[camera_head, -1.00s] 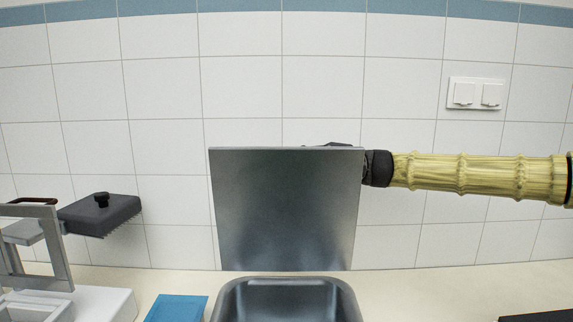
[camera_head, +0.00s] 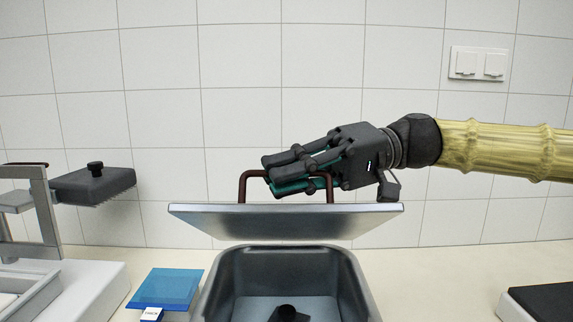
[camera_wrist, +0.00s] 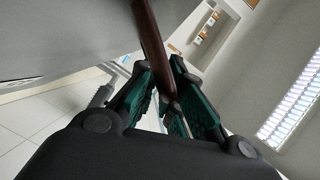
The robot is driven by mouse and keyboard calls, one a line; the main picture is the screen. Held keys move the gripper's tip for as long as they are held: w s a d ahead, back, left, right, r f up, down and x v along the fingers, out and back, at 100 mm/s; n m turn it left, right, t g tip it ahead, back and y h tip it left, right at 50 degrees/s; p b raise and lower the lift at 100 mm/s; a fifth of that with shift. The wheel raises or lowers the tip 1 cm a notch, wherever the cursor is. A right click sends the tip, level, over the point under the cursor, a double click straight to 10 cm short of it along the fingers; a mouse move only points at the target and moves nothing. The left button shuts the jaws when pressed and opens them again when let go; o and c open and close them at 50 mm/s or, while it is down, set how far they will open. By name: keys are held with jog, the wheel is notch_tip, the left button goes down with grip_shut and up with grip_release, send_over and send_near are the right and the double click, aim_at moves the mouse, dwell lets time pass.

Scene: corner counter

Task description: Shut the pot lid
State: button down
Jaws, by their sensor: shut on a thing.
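The pot (camera_head: 235,278) is a grey metal rectangular vessel at the bottom middle of the head view. A brown handle (camera_head: 243,186) stands on the lid and also shows in the wrist view (camera_wrist: 148,35). My gripper (camera_head: 285,178) reaches in from the right and is shut on the handle. In the wrist view, its green-padded fingers (camera_wrist: 166,100) stand on both sides of the handle. A small dark object (camera_head: 287,312) is inside the pot.
A blue item (camera_head: 168,287) with a small label lies left of the pot. A grey and white device (camera_head: 80,285) with a dark knobbed block (camera_head: 92,184) stands at the left. A dark flat object (camera_head: 540,303) lies at the right. Tiled wall is behind.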

jog(key=shift+s+f+n+b, duration=0.3)
jog(key=shift+s+f+n, duration=0.1)
jog(key=shift+s+f, duration=0.3)
jog(key=c, duration=1.6)
grip_release()
jog(key=shift+o, duration=0.2)
jog(key=v, duration=1.2)
jog(key=shift+r, duration=0.25)
